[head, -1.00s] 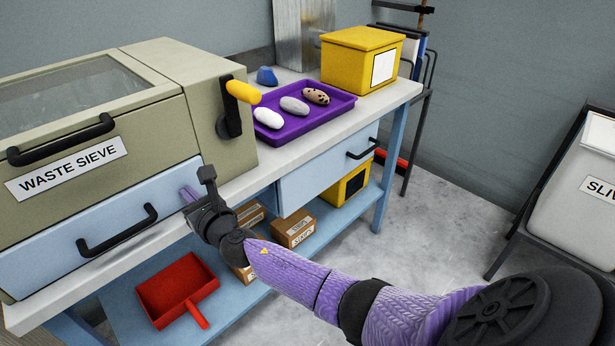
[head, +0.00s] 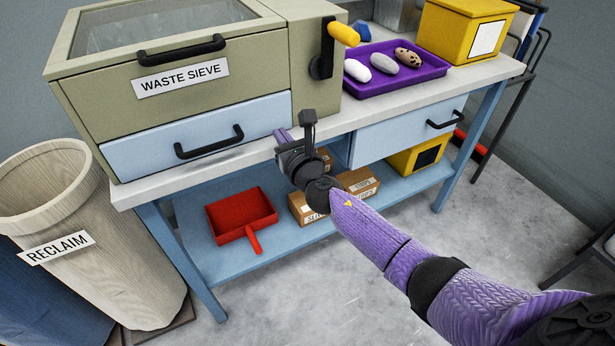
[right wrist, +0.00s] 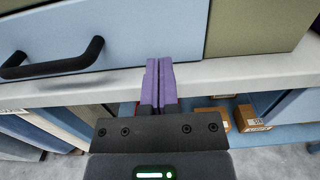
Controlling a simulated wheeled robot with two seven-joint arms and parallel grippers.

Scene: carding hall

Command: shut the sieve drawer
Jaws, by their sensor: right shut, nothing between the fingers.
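The sieve drawer (head: 200,135) is the light blue drawer with a black bar handle (head: 209,143), under the olive waste sieve body (head: 190,75). Its front looks close to flush with the body; I cannot tell whether a small gap is left. My right gripper (head: 281,136) is shut and empty, at the lower right end of the drawer front, right of the handle. In the right wrist view its purple fingers (right wrist: 159,66) overlap the drawer's lower edge (right wrist: 120,69); I cannot tell whether they touch. My left gripper is out of view.
A purple tray (head: 432,71) with several oval pieces and a yellow box (head: 452,32) stand on the bench. A second blue drawer (head: 390,134) is under the bench top. A red dustpan (head: 225,218) and cartons lie on the lower shelf. A reclaim bin (head: 95,235) stands left.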

